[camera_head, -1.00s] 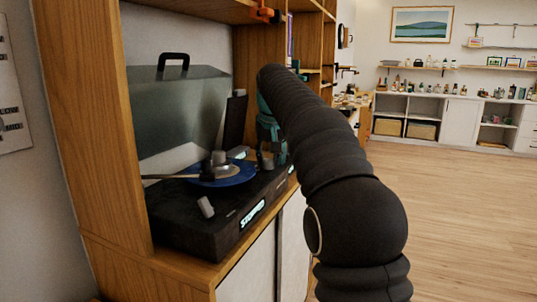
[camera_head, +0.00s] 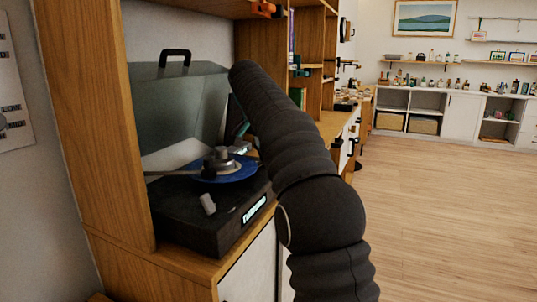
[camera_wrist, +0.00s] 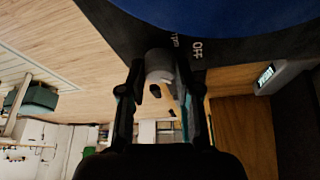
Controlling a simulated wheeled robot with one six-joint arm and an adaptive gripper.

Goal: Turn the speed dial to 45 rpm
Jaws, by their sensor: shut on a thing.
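The black turntable (camera_head: 185,222) stands on a wooden shelf in the head view, with a blue record (camera_head: 236,171) and a tonearm on top. A grey lever or knob (camera_head: 208,204) stands at its front left corner. In the wrist view my gripper (camera_wrist: 160,88) has its two dark fingers on either side of a grey round dial (camera_wrist: 157,62), shut on it. "OFF" is printed on the deck beside the dial; another label is partly hidden. The blue record (camera_wrist: 230,14) shows at the top. The head view hides gripper and dial behind my arm. The dial's setting cannot be read.
A lit display (camera_head: 255,209) is on the turntable's front; its text is unclear. The raised clear lid (camera_head: 178,105) stands behind the deck. A wooden upright (camera_head: 92,120) borders the left. The wooden floor (camera_head: 440,220) at right is open.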

